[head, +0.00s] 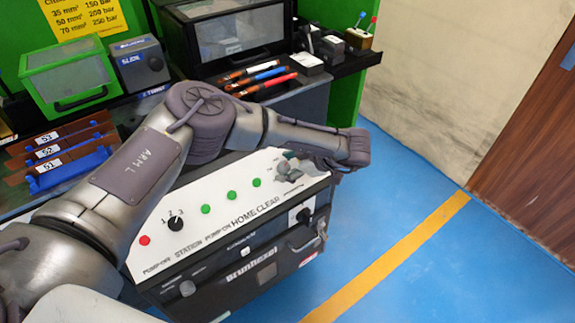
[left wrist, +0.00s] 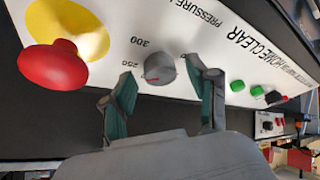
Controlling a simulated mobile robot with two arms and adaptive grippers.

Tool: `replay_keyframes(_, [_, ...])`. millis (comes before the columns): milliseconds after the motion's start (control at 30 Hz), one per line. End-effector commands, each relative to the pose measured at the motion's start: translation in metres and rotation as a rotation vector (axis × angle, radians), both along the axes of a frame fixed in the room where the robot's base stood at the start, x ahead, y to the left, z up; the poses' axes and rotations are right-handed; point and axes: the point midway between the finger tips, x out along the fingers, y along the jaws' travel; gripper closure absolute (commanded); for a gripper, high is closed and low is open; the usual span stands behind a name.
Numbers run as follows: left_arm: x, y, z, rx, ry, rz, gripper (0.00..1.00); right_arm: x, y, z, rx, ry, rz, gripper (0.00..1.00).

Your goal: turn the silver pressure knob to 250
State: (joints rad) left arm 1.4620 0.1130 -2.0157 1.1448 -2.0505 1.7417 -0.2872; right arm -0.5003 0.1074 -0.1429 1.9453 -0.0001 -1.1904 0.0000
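The silver pressure knob (left wrist: 160,67) shows in the left wrist view, with a small red mark on its lower side. The printed numbers 250 and 300 stand on the white panel to its left. My left gripper (left wrist: 160,75) is open, with one green-padded finger on each side of the knob and a visible gap at both sides. In the head view my left gripper (head: 289,168) is at the right end of the control panel (head: 215,215), and I cannot make out the knob there. My right gripper is not in view.
A large red emergency button (left wrist: 52,65) on a yellow base sits left of the knob in the wrist view. Green buttons (head: 232,195), a black station selector (head: 175,223) and a red button (head: 144,240) line the panel. A yellow sign (head: 85,15) lists sizes and bar values.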

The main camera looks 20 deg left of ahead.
Motion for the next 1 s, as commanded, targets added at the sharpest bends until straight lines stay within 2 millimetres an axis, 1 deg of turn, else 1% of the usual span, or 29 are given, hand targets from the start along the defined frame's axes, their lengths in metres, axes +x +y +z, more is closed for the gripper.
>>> replay_keyframes(233, [0.0, 0.0, 0.0, 0.001, 0.001, 0.001, 0.4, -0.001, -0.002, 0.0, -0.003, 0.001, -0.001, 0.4])
replay_keyframes(367, [-0.002, -0.009, 0.007, -0.001, -0.001, -0.001, 0.4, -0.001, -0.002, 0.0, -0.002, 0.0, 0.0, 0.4])
replay_keyframes(467, [-0.005, -0.022, 0.019, 0.0, -0.002, -0.002, 0.4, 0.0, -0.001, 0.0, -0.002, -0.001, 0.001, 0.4])
replay_keyframes(700, [-0.015, -0.059, 0.054, 0.0, -0.001, -0.003, 0.4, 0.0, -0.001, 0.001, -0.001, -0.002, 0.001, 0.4])
replay_keyframes(800, [-0.019, -0.072, 0.065, 0.0, -0.001, -0.003, 0.4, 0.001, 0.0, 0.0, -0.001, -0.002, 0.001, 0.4])
replay_keyframes(1000, [-0.022, -0.085, 0.078, 0.0, -0.001, -0.001, 0.4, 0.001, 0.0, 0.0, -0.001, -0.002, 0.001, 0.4])
